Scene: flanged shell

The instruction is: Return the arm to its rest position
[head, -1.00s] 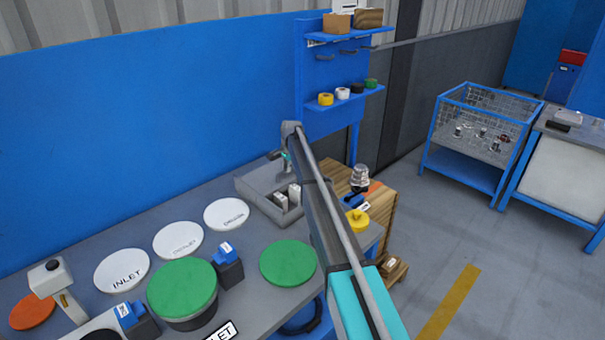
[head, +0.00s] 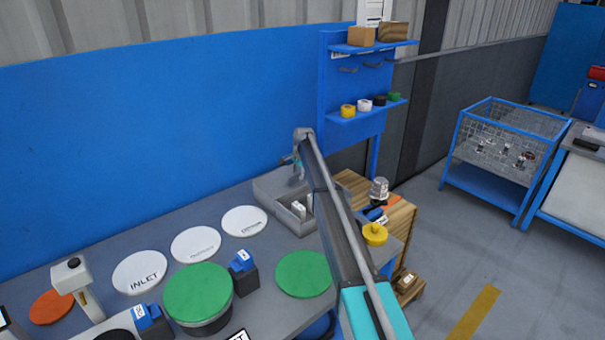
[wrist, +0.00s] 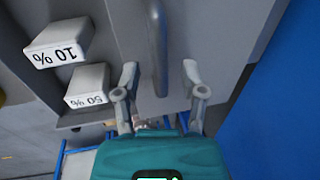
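My arm reaches from the lower right of the head view toward the back of the workbench (head: 95,265). My gripper (head: 297,172) hangs at its far end, over or beside a grey tray (head: 268,204); the gap to the tray is hard to judge. In the wrist view my gripper (wrist: 160,72) has two grey fingers spread apart, with nothing clamped between them. A grey bar (wrist: 158,40) on the tray shows just beyond the fingertips. White blocks marked 10% (wrist: 60,42) and 50% (wrist: 88,85) sit in the tray left of the fingers.
White discs, one marked INLET (head: 140,271), and green discs (head: 304,274) lie on the bench. A blue wall (head: 150,150) stands close behind. A blue shelf unit (head: 330,90) and a wooden crate (head: 400,222) are beyond the tray.

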